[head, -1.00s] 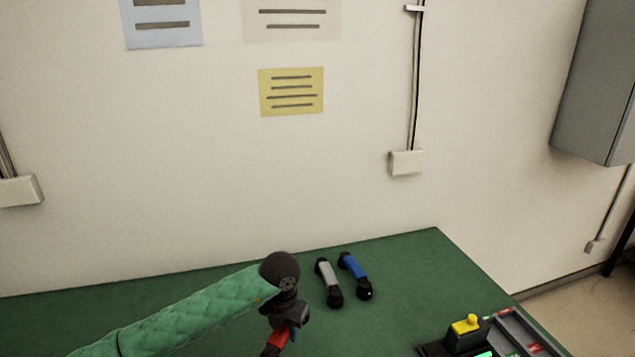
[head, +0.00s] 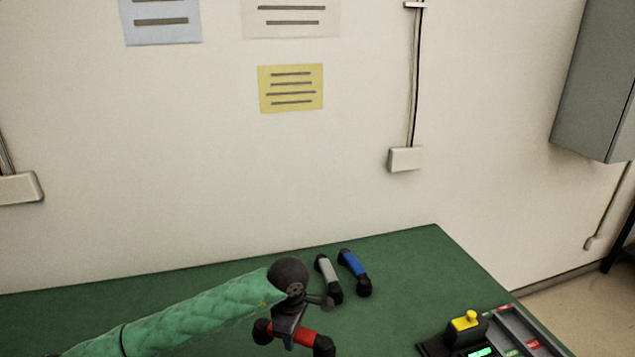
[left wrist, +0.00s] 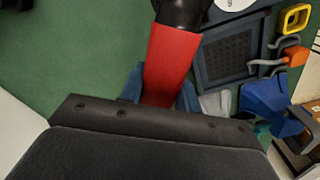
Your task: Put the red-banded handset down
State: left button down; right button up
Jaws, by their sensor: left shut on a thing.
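The red-banded handset (head: 306,338) has a red grip between black ends. My left gripper (head: 289,331) is shut on it by the red band and partly covers it in the head view. In the left wrist view the red band (left wrist: 171,58) lies between the fingers, with one black end at the top edge; the other end is hidden. The handset is over the green table (head: 400,270); I cannot tell whether it touches the top. My right gripper is not in view.
A grey-banded handset (head: 327,274) and a blue-banded handset (head: 352,265) lie side by side behind my left gripper. A dark console with a yellow-topped block (head: 465,324) stands at the front right. Green tabletop between them is clear.

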pick_arm(q)
jog(key=m, duration=0.3)
jog(key=s+m, duration=0.1)
jog(key=shift+a+f+m, duration=0.1)
jog(key=shift+f+m, duration=0.15)
jog(key=shift+m, duration=0.05)
jog(key=m, duration=0.2)
jog(key=shift+s+a+f+m, duration=0.1)
jog(key=shift+s+a+m, duration=0.05)
jog(key=shift+m, duration=0.15)
jog(key=w+a+r+m+b, duration=0.1)
jog(key=w+a+r+m, duration=0.2)
jog(key=a, duration=0.4)
jog(key=w+a+r+m+b, duration=0.1)
jog(key=w+a+r+m, duration=0.2)
jog(key=a, duration=0.4)
jog(key=shift+r+m+b, duration=0.35)
jog(key=shift+r+m, duration=0.15)
jog(key=shift+r, duration=0.45)
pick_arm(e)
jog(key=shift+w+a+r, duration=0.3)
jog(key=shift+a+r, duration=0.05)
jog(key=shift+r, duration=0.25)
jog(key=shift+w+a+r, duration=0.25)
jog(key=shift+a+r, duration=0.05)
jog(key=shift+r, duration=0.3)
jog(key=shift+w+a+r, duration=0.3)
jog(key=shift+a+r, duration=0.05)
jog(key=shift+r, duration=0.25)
